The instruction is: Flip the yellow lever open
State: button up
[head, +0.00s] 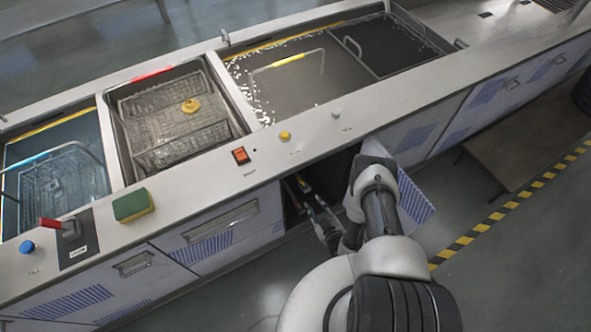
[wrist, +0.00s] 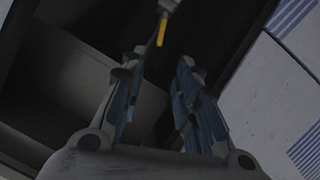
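The yellow lever (wrist: 161,31) shows in the wrist view, hanging down from a pale grey fitting (wrist: 168,6) at the top of the picture. My gripper (wrist: 157,66) is open and empty in the wrist view. Its two fingers point up the picture, with the lever just beyond the tips, roughly in line with the gap. I see no clear contact. In the head view my gripper (head: 312,203) reaches into the dark open cabinet under the counter. The lever cannot be told clearly there.
The open cabinet door (head: 415,203) stands right of my arm. In the wrist view, grey panels (wrist: 85,85) lie left of the fingers and a pale striped panel (wrist: 275,95) lies right. Above are the tanks, a green-yellow sponge (head: 133,205) and an orange switch (head: 241,155).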

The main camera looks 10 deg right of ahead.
aim_at(301, 182)
jog(key=b+x, duration=0.6)
jog(key=x, duration=1.1)
jog(key=shift+b, duration=0.3)
jog(key=shift+c, duration=0.5)
grip_shut()
